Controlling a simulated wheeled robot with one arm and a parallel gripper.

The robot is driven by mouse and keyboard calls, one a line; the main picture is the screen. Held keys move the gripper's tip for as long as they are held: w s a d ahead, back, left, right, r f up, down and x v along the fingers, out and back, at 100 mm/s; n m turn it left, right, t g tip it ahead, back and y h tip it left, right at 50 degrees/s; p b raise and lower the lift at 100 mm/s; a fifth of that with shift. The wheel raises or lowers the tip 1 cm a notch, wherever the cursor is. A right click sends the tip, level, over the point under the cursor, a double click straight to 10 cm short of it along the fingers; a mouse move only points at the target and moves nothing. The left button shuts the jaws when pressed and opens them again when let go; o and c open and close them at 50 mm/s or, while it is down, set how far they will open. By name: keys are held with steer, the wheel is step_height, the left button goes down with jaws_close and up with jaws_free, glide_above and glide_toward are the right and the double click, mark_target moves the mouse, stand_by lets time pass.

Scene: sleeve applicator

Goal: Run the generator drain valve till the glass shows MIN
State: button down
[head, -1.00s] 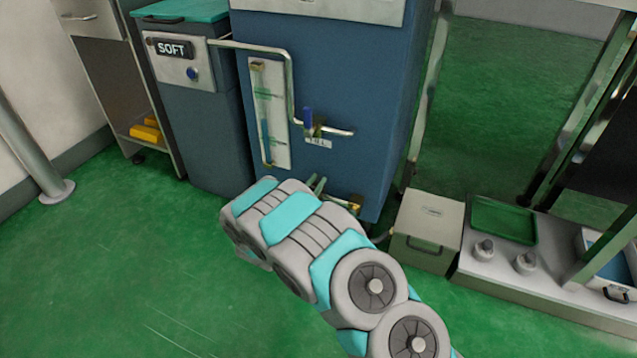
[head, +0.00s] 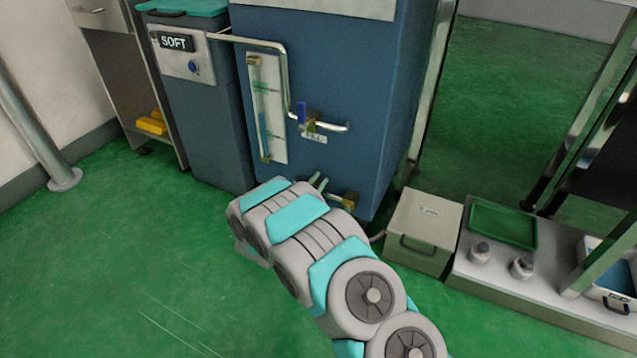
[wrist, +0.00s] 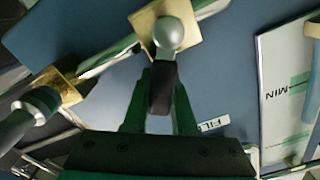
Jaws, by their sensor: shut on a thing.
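The blue generator (head: 330,70) stands ahead. The tall sight glass (head: 260,110) is on a white plate on its front, with green marks; bluish liquid shows in its lower part, its exact level too small to read. In the wrist view the MIN label (wrist: 281,90) is at the right, turned over. My gripper (head: 318,183) is low at the generator's front. In the wrist view its green fingers (wrist: 160,88) are shut on the black drain valve lever (wrist: 163,90), below a silver knob and a brass block (wrist: 188,38). My arm hides part of the lower front.
A beige box (head: 425,225) stands right of the generator, beside a low platform (head: 490,268). The SOFT unit (head: 205,120) is left. Green floor is open at front left.

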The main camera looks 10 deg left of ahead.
steer(key=c, duration=0.7)
jaws_free()
steer(key=shift+s, duration=0.1)
steer(key=shift+p+v, duration=0.45)
steer(key=shift+v, duration=3.4)
